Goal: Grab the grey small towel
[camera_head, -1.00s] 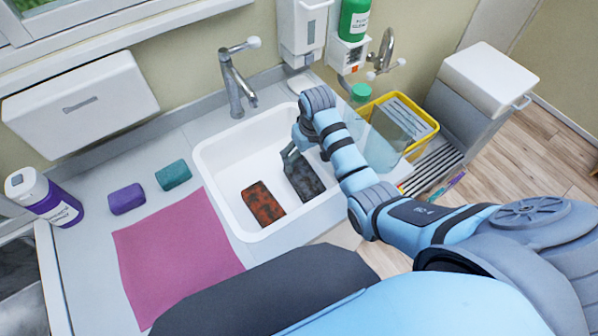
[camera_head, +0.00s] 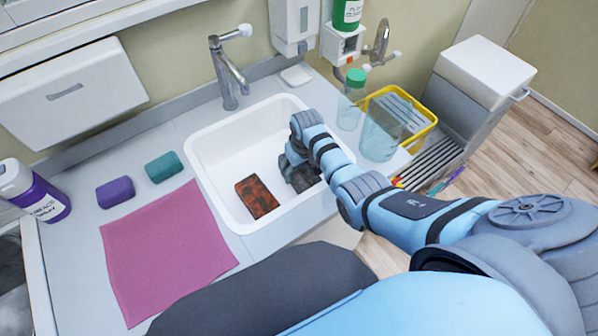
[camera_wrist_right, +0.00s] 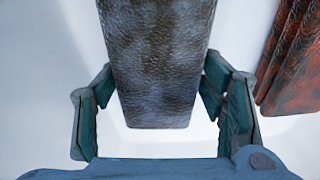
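The grey small towel (camera_head: 303,180) is a dark, mottled block-like bundle on the right side of the white sink basin (camera_head: 209,165). My right gripper (camera_head: 292,160) is down in the basin at the towel's far end and partly hides it. In the right wrist view the towel (camera_wrist_right: 155,60) lies between the two spread fingers of my right gripper (camera_wrist_right: 160,85). The fingers are open, one beside each long edge; I cannot tell whether they touch it. My left gripper is not in view.
A rust-red mottled bundle (camera_head: 257,196) lies left of the towel; it also shows in the wrist view (camera_wrist_right: 295,65). A faucet (camera_head: 229,75) stands behind the basin. Clear containers (camera_head: 382,135) and a yellow-rimmed tray (camera_head: 431,124) are to the right. A pink cloth (camera_head: 165,250) lies left.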

